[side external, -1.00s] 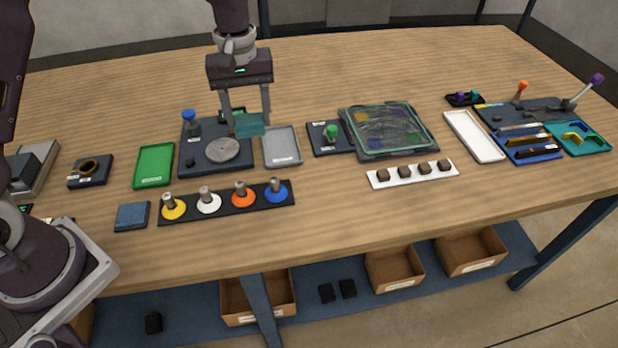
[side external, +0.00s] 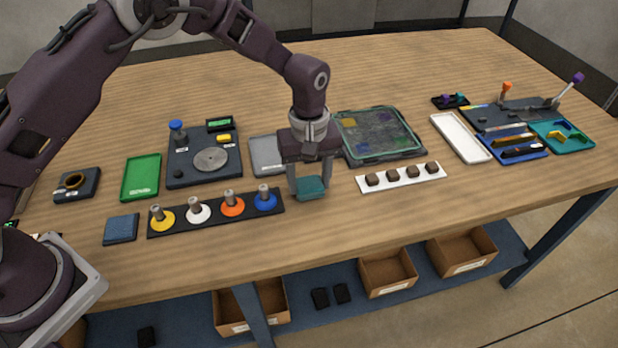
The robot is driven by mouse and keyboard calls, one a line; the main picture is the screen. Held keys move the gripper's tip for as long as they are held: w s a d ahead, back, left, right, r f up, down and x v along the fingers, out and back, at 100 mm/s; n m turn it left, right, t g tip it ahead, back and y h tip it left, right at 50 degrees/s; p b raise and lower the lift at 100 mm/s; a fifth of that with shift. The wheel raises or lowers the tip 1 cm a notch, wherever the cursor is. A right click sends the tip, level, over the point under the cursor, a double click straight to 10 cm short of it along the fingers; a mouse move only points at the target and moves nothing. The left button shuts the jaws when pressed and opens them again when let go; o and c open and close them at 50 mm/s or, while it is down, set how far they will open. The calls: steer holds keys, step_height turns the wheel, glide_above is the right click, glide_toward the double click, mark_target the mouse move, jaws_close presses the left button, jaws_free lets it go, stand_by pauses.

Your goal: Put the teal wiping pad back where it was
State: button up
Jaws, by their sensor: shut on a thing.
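The teal wiping pad (side external: 311,188) is between the fingers of my gripper (side external: 309,187), which is shut on it. The pad is low over the front of the table, right of the strip with the blue disc and left of the white strip of dark blocks. I cannot tell whether the pad touches the wood. My wrist and gripper hide part of the grey tray and whatever lies just behind them.
The black strip (side external: 216,213) with coloured discs and pegs is close on the left. The white strip (side external: 401,177) of dark blocks is on the right. Bare wood lies in front.

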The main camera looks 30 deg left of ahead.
mark_target(308, 183)
steer(key=o, duration=1.3)
step_height(308, 183, up, 12)
steer(key=shift+r, duration=0.1)
steer(key=shift+r, duration=0.1)
